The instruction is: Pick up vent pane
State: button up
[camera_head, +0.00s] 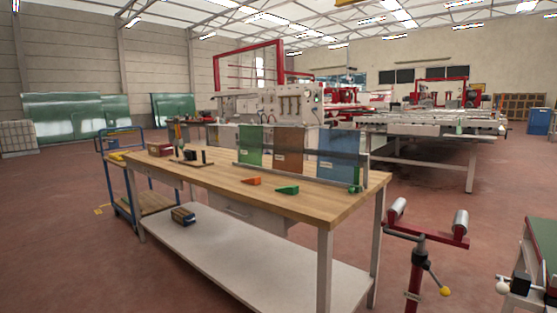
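Several upright panes stand in a row in a grey rack (300,174) along the back of a wooden-topped workbench (225,185). From left to right I see a pale grey pane (223,138), a green pane (251,141), a brown pane (288,144) and a blue pane (338,148). Each of the coloured panes bears a small pale label, too small to read, so I cannot tell which one is the vent pane. A dark horizontal bar crosses in front of them. My gripper is not in view.
An orange wedge (251,181) and a green wedge (287,190) lie on the bench top. A blue cart (118,150) stands left of the bench. A red roller stand (416,255) stands at the right front. The floor at left is open.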

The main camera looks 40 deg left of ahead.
aim_at(252, 137)
jog(key=u, duration=1.35)
jog(key=i+j, duration=0.15)
jog(key=i, duration=0.2)
jog(key=i+j+z, duration=0.1)
jog(key=i, duration=0.3)
jog(key=i+j+z, duration=0.1)
jog(key=i, duration=0.25)
jog(key=j, duration=0.05)
